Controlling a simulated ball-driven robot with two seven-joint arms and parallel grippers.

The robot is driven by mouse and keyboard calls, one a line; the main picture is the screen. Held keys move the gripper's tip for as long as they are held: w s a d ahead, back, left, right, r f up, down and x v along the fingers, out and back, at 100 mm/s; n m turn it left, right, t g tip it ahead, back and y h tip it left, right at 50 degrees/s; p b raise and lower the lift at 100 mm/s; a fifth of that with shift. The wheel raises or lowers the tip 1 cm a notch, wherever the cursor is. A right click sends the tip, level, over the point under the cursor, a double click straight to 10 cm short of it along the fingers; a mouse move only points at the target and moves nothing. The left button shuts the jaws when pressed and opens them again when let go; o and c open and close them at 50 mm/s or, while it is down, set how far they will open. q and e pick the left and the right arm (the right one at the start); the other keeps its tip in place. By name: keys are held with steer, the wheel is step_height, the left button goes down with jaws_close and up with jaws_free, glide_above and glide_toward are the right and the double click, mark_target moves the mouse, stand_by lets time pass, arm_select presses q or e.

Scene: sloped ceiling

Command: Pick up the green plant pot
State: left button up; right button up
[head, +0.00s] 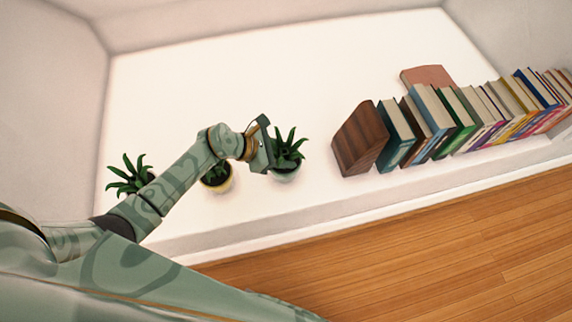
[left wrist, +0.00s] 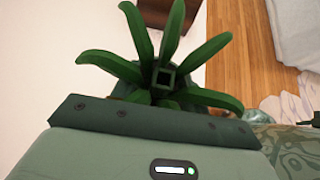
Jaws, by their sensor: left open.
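The green plant pot (head: 286,174) is pale green and stands upright on the white ledge, with a spiky green plant (head: 290,145) in it. My left gripper (head: 264,150) is open, right beside the pot on its left, at about the height of the leaves. I cannot tell whether it touches the plant. In the left wrist view, the plant's leaves (left wrist: 140,35) spread just beyond the gripper housing, and the pot is mostly hidden below them. My right gripper is not in view.
A yellowish pot (head: 219,186) with a plant stands partly behind my left arm. A wooden bookend (head: 360,140) and a row of books (head: 450,118) stand to the right. The ledge (head: 220,80) behind is clear.

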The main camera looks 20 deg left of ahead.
arm_select(q)
steer(key=shift+d, duration=0.1)
steer(key=shift+c, duration=0.4)
jaws_close()
stand_by(1.0)
